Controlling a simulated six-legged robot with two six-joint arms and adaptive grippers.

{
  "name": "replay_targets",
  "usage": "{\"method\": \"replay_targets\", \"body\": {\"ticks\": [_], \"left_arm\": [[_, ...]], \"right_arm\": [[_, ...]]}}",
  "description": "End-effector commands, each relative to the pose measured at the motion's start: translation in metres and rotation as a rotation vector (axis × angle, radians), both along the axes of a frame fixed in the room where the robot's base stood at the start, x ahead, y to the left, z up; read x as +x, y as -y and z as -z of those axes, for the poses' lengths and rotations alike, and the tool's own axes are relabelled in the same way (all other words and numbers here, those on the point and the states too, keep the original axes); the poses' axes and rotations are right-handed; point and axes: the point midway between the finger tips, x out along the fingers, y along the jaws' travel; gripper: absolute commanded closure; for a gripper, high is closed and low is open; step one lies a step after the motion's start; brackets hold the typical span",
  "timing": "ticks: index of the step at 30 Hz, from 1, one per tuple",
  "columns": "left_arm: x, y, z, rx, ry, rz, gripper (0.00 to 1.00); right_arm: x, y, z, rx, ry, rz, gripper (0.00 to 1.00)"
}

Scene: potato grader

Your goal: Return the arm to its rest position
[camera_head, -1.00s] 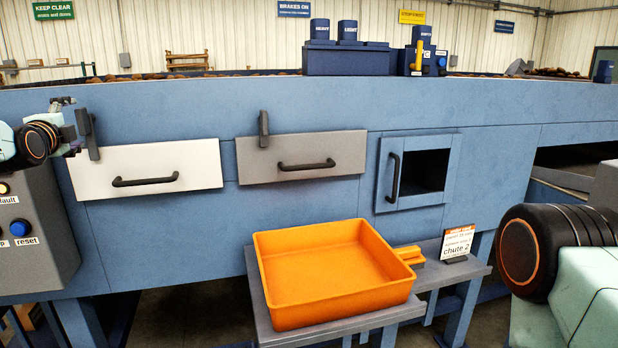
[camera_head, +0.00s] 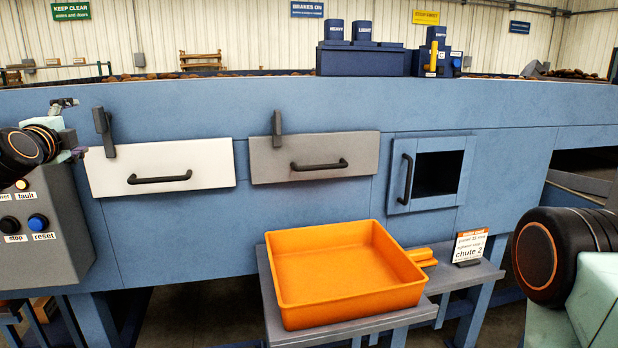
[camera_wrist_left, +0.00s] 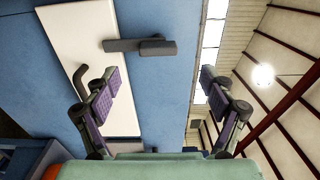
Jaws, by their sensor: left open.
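My left gripper (camera_head: 72,130) is at the left edge of the head view, beside the upper left corner of the white panel (camera_head: 205,160). In the left wrist view its two fingers stand wide apart with nothing between them (camera_wrist_left: 160,80). The wrist view also shows the white panel (camera_wrist_left: 85,35), its black handle and the dark latch (camera_wrist_left: 140,46) ahead of the fingers. My right arm comes in at the right edge of the head view; its gripper is out of the picture.
The grey control box (camera_head: 45,245) with stop and reset buttons is just below my left arm. An empty orange tray (camera_head: 345,290) stands on a grey stand (camera_head: 400,322).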

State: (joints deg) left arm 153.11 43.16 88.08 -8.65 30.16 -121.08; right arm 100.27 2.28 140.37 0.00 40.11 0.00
Motion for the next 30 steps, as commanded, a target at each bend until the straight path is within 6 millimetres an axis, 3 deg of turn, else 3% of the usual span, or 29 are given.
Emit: {"method": "replay_targets", "body": {"ticks": [30], "left_arm": [[0.089,-0.026,0.002,0.002,-0.005,0.002,0.17]], "right_arm": [[0.0,0.0,0.0,0.0,0.0,0.0,1.0]]}}
